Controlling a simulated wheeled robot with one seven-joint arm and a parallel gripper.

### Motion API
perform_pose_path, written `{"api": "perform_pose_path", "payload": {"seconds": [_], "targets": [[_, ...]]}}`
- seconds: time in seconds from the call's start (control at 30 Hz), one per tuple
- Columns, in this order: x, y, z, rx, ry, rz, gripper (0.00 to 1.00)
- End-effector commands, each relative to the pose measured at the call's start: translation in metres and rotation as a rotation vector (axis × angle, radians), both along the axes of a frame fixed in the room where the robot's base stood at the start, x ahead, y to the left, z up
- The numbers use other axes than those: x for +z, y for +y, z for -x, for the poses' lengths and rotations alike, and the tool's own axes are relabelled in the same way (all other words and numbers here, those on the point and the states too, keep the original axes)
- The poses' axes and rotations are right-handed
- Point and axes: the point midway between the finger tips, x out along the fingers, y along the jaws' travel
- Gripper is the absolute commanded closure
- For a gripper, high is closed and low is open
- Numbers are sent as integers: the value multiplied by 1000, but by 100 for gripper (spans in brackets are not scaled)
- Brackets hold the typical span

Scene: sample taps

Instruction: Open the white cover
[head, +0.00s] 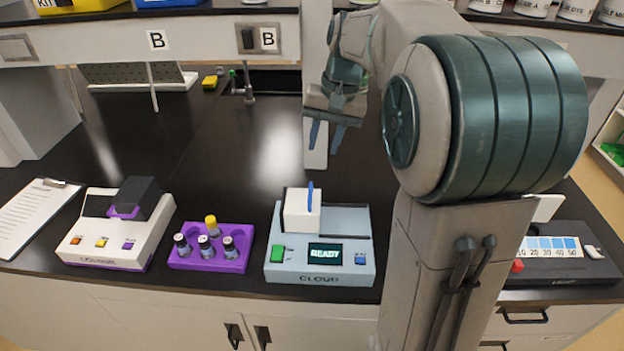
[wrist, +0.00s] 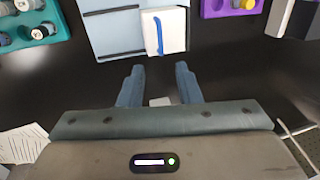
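The white cover (head: 299,214) is a box-like lid at the top left of the grey-blue CLOUD machine (head: 278,268). It appears down, and a thin blue upright handle (head: 310,197) stands on its right side. The machine's screen reads READY. In the wrist view the cover (wrist: 173,36) and its blue handle (wrist: 159,33) are at the top centre, on the machine (wrist: 108,32). My gripper (head: 325,138) is open and empty, with its fingers apart, above the bench behind the machine. In the wrist view the gripper (wrist: 160,70) is apart from the cover.
A purple vial rack (head: 240,265) and a white device with a dark lid (head: 95,240) stand left of the machine. A teal vial rack (wrist: 60,28) shows in the wrist view. A shelf (head: 200,48) spans the back. The bench (head: 235,150) behind the machine is clear.

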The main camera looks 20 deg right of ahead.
Motion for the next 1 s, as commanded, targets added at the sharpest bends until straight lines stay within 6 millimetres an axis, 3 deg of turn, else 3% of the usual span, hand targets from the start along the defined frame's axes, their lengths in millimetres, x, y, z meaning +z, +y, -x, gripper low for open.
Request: {"api": "perform_pose_path", "payload": {"seconds": [0.5, 0.7, 1.0], "targets": [[-100, 19, -4, 1, 4, 1, 69], [-119, 23, -6, 1, 1, 1, 69], [-122, 23, -7, 2, -2, 1, 69]]}}
